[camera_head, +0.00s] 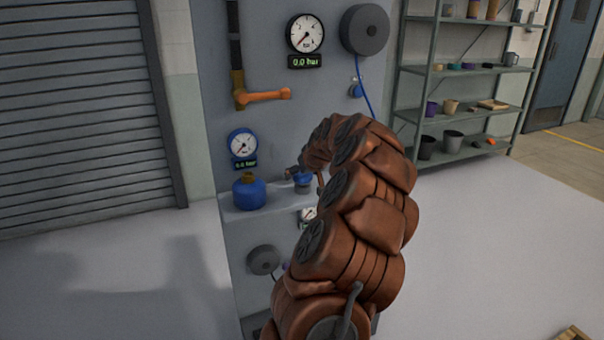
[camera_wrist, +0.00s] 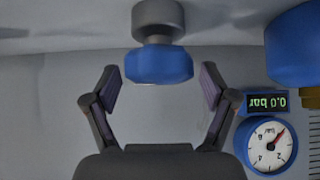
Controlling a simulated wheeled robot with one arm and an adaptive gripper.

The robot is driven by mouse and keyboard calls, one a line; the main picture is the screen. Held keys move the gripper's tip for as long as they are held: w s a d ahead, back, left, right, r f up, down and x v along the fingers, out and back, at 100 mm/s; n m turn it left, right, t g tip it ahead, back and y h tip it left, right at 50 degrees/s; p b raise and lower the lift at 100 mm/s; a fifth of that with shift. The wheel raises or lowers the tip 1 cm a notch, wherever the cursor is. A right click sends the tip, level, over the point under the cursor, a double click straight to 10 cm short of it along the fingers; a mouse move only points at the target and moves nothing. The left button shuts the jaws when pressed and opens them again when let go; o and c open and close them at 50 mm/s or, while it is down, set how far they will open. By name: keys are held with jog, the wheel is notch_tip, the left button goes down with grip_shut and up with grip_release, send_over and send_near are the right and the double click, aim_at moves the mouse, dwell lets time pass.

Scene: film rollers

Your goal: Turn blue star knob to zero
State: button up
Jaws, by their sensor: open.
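The blue knob (camera_wrist: 158,65) is on a short grey stem in the wrist view, at upper centre. The same knob seems to be the small blue piece (camera_head: 303,179) beside my arm in the head view, partly hidden. My gripper (camera_wrist: 162,87) is open and empty, its two fingers left and right of the knob's lower end, with gaps on both sides. I cannot tell whether the fingertips reach its depth. My arm hides most of the gripper in the head view. A blue-rimmed gauge (camera_head: 243,143) has a display reading 0.0 bar; it also shows upside down in the wrist view (camera_wrist: 270,146).
A blue canister (camera_head: 249,194) stands on the panel's ledge, left of the knob. An orange lever (camera_head: 264,96), a white gauge (camera_head: 305,34) and a grey reel (camera_head: 365,30) are higher on the panel (camera_head: 215,60). A shelf rack (camera_head: 470,70) stands behind at right.

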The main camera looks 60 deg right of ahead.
jog(key=v, duration=1.2)
dwell(0.6)
jog(key=w+a+f+n+g+y, duration=0.1)
jog(key=w+a+y, duration=0.1)
jog(key=a, duration=0.8)
jog(key=w+a+f+n+y, duration=0.1)
jog(key=w+a+f+n, duration=0.15)
jog(key=a, duration=0.65)
jog(key=w+a+n+g+y, duration=0.1)
jog(key=w+a+y, duration=0.15)
jog(key=a, duration=0.75)
jog(key=s+a+f+g, duration=0.2)
jog(key=s+a+f, duration=0.1)
jog(key=a, duration=0.6)
jog(key=s+a+f+n+g, duration=0.1)
jog(key=s+a+f+g, duration=0.1)
jog(key=s+a, duration=0.45)
jog(key=s+a+f+g, duration=0.2)
jog(key=s+a+f, duration=0.1)
jog(key=s, duration=0.6)
jog(key=s+a+f+n+g, duration=0.1)
jog(key=s+a+f+g, duration=0.1)
jog(key=s+a, duration=0.45)
jog(key=s+d+p+v, duration=0.1)
jog(key=s+p+v, duration=0.2)
jog(key=p+v, duration=1)
jog(key=shift+s+r+t, duration=0.25)
jog(key=shift+r+t, duration=0.05)
jog(key=shift+r, duration=0.35)
jog(key=shift+h, duration=0.25)
